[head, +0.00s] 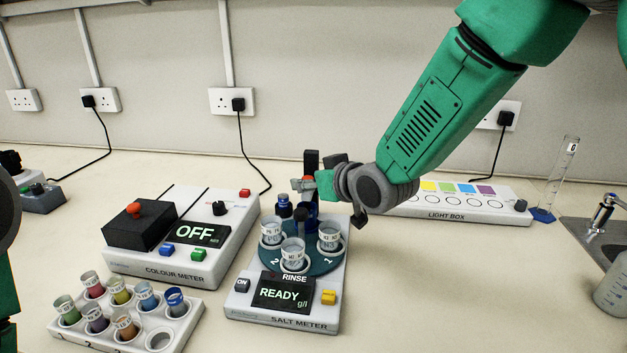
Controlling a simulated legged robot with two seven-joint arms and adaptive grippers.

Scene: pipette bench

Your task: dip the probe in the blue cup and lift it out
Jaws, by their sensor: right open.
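The salt meter (232,305) stands in the middle of the bench, its display reading READY. Its dark turntable (318,267) carries several cups, including a clear RINSE cup (293,252) at the front. A dark post (311,160) with a red-and-grey head (301,184) rises at the back. A dark blue shape (304,213) shows below the head; I cannot tell whether it is the blue cup, and the probe's tip is hidden. My right gripper (335,188) is open beside the head, on its right; contact is unclear. My left gripper is out of view.
The colour meter (130,268), reading OFF, stands left of the salt meter. A white rack (183,330) of coloured cups, one blue-rimmed (175,299), is front left. A light box (450,213), measuring cylinder (557,180) and sink tap (603,212) are right.

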